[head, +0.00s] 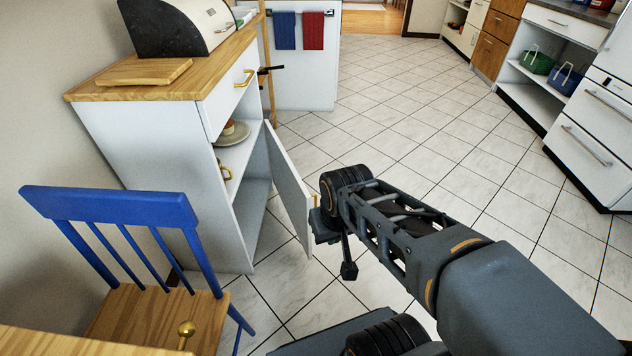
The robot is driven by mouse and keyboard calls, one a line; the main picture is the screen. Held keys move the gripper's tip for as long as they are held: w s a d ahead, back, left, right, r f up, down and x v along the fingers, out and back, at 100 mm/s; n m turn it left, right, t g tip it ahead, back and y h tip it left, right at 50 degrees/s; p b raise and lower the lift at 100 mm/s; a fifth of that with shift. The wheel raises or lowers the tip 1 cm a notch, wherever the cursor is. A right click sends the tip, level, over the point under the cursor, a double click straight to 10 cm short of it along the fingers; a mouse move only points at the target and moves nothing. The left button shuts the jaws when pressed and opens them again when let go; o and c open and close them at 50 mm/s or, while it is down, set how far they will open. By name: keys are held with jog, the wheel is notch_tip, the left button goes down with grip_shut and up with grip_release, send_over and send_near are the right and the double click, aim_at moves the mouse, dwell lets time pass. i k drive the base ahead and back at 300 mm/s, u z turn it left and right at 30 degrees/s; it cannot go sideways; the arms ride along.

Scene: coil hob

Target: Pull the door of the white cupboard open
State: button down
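The white cupboard (150,160) with a wooden top stands at the left against the wall. Its white door (287,185) is partly open, swung out to the right, and the shelves inside show. A brass handle (315,201) sits at the door's free edge. My gripper (335,248) is right beside this edge, close to the handle. The gripper is seen from behind and partly hidden by its own body, so I cannot tell whether its fingers touch the handle or are open or shut.
A blue chair (110,205) with a wooden seat stands in front of the cupboard at the left. A bread box (180,28) and a cutting board (145,72) lie on top. Tiled floor (400,125) behind the door is clear.

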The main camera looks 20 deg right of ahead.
aim_at(295, 198)
jog(key=z, duration=1.05)
jog(key=i, duration=0.8)
jog(key=u, duration=2.85)
